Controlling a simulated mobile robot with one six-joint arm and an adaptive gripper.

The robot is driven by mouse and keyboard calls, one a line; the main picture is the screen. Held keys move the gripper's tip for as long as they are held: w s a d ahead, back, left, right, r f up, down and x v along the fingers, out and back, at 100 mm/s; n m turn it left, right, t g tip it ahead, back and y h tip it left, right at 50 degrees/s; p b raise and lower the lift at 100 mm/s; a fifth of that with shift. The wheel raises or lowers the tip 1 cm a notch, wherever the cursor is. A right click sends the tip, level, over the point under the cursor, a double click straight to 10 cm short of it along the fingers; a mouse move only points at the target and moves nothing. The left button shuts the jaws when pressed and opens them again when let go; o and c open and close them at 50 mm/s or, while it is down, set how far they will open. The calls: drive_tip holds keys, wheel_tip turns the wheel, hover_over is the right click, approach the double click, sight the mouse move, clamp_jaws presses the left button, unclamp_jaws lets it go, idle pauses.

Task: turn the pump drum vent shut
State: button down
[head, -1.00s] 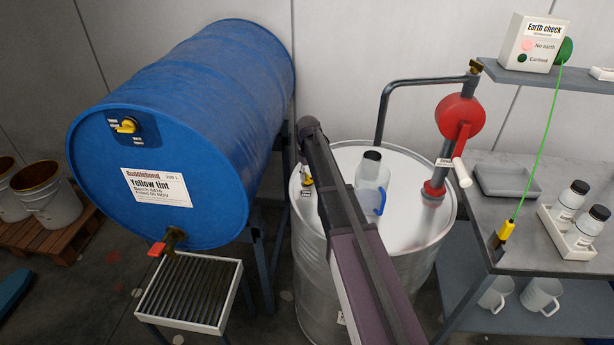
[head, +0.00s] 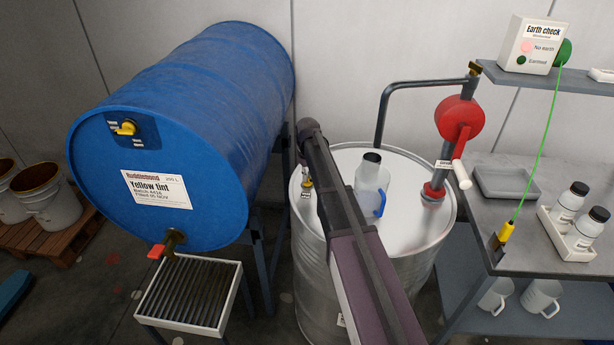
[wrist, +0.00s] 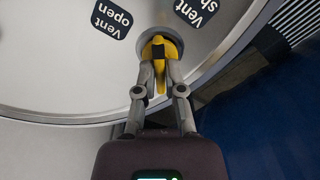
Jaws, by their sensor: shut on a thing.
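The pump drum (head: 406,262) is a silver steel drum standing upright right of the blue drum. Its vent (head: 306,184) is a small yellow handle at the lid's left edge, partly hidden by my arm in the head view. In the wrist view the yellow vent handle (wrist: 162,47) stands near the rim of the lid (wrist: 50,65). My gripper (wrist: 160,78) is shut on this handle, one finger on each side. The "Vent open" label (wrist: 112,19) and the "Vent shut" label (wrist: 196,10) appear upside down, left and right of it.
A white jug (head: 371,183) stands on the drum lid beside my arm. A red pump (head: 460,118) rises from the lid's right side. The blue drum (head: 185,130) lies on a stand to the left. A grey bench (head: 505,180) stands to the right.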

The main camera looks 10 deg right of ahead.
drive_tip(key=m, duration=0.4)
drive_tip(key=shift+m, duration=1.9)
drive_tip(key=c, duration=0.7)
unclamp_jaws()
drive_tip(key=shift+c, duration=0.2)
drive_tip(key=shift+r, duration=0.1)
